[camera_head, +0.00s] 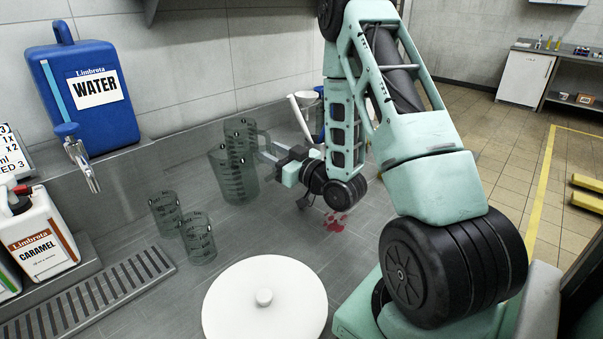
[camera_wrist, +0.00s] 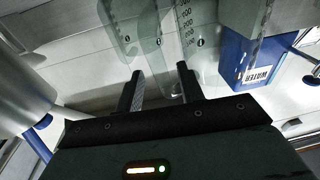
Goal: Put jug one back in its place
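Two tall clear measuring jugs stand close together on the grey counter, a front jug (camera_head: 226,178) and a rear jug (camera_head: 238,136), partly overlapping. I cannot read which is jug one. The rear jug's handle points right toward my gripper (camera_head: 270,155). In the wrist view, my gripper (camera_wrist: 161,78) has its two dark fingers apart. A clear jug part (camera_wrist: 165,45), seemingly the handle, shows between or just beyond the fingertips. I see no clear contact, and the jugs look upright.
Two smaller clear beakers (camera_head: 198,240) stand at front left. A blue water container (camera_head: 85,110) with a tap (camera_head: 80,160) stands left on a ledge, near a caramel bottle (camera_head: 42,240). Red spots (camera_head: 335,220) mark the counter under my arm.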

